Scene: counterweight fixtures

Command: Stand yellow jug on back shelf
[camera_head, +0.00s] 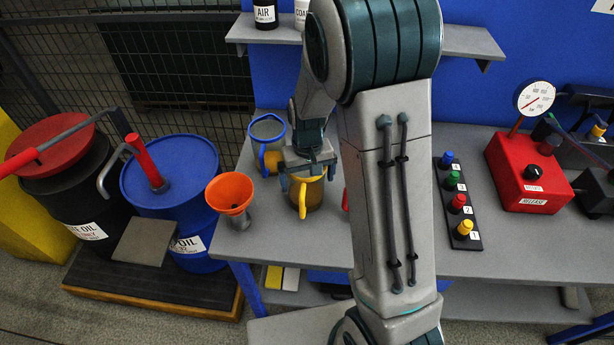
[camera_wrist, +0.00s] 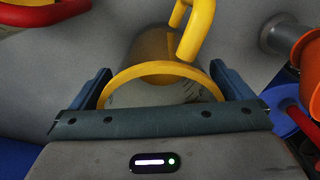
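The yellow jug (camera_head: 314,196) stands upright on the grey bench, its handle toward the front. My gripper (camera_head: 307,180) is above it, pointing down, with one finger on each side of its rim. In the wrist view the jug's yellow rim (camera_wrist: 160,68) lies between my two fingers (camera_wrist: 160,75). The fingers look spread, with small gaps at their tips, though contact at the rim is hard to judge. The back shelf (camera_head: 465,40) is a grey ledge on the blue wall. My arm hides its middle.
A blue-rimmed jug (camera_head: 267,130) stands just behind left. An orange funnel (camera_head: 231,192) stands at front left. A red item (camera_wrist: 42,12) is close by, mostly hidden in the head view. Dark AIR (camera_head: 265,14) and white (camera_head: 301,14) bottles occupy the shelf's left; its right end is clear.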

